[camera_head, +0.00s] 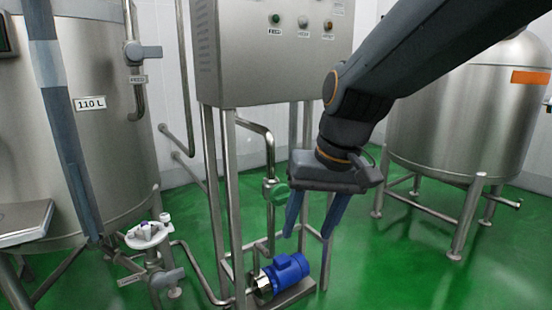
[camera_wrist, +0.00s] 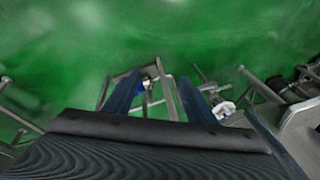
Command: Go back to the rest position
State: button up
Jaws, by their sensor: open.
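My gripper (camera_head: 315,232) hangs down from my dark arm near the middle of the head view. Its two blue-grey fingers are spread apart with nothing between them that I can see. It appears in front of the steel frame under the control cabinet (camera_head: 275,60), left of the right tank. In the wrist view, my gripper (camera_wrist: 153,95) also shows its two fingers apart, with the floor and part of the steel frame beyond them.
A tank marked 110 L (camera_head: 110,150) stands left, another tank (camera_head: 455,125) right. A white fitting (camera_head: 148,235) stands at lower left. Green floor (camera_head: 400,270) is open at lower right.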

jog(key=s+d+f+n+g+h, duration=0.15)
jog(key=s+d+f, duration=0.35)
jog(key=s+f, duration=0.5)
jog(key=s+d+r+m+p, duration=0.1)
jog(key=d+r+m+p, duration=0.2)
jog(key=d+r+p, duration=0.5)
jog(key=shift+s+r+g+h+p, duration=0.25)
jog(key=shift+r+p, duration=1.05)
jog(key=shift+p, duration=2.75)
jog(key=shift+w, duration=0.1)
